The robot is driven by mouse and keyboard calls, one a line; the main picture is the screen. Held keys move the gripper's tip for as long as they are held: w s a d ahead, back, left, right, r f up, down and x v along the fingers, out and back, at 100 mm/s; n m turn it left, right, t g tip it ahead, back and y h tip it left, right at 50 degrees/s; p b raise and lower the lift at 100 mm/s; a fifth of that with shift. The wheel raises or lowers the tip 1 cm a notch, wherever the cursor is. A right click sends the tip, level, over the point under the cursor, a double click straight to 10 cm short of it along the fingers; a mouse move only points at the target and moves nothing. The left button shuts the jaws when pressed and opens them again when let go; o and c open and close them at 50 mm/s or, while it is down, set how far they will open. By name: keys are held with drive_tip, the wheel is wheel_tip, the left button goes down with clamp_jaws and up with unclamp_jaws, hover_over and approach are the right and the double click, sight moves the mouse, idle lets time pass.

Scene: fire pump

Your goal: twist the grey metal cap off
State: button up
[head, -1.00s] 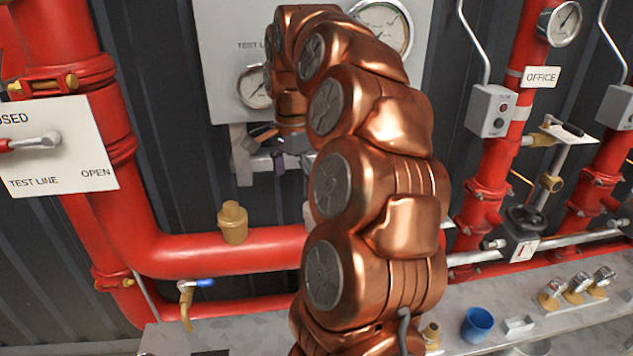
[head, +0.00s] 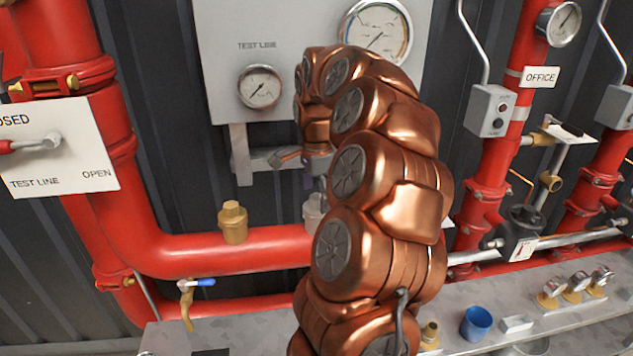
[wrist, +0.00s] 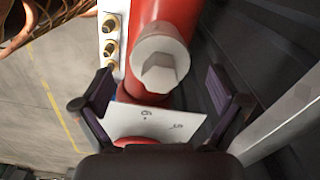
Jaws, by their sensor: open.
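The grey metal cap (wrist: 160,68) has a raised hexagonal top and sits on the red pipe in the wrist view. In the head view the grey cap (head: 312,208) stands on the horizontal red pipe, partly hidden by my arm. My gripper (wrist: 160,92) is open, with one dark, purple-padded finger to each side of the picture. The cap shows between and beyond the fingers, apart from both. In the head view my gripper (head: 314,178) is mostly hidden behind my arm, pointing down just above the cap.
A brass plug (head: 233,222) stands on the same pipe to the left. A grey gauge panel (head: 225,60) is behind my arm. A blue cup (head: 476,323) sits on the ledge at the right. A white sign (wrist: 150,124) shows below the cap in the wrist view.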

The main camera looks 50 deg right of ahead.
drive_tip(key=shift+f, duration=0.9)
drive_tip(key=c, duration=1.4)
drive_tip(key=shift+o, duration=0.2)
drive_tip(key=n, duration=0.4)
drive_tip(key=shift+n, duration=1.2)
drive_tip(key=shift+n, duration=0.6)
drive_tip(key=n, duration=0.5)
drive_tip(key=shift+s, duration=0.1)
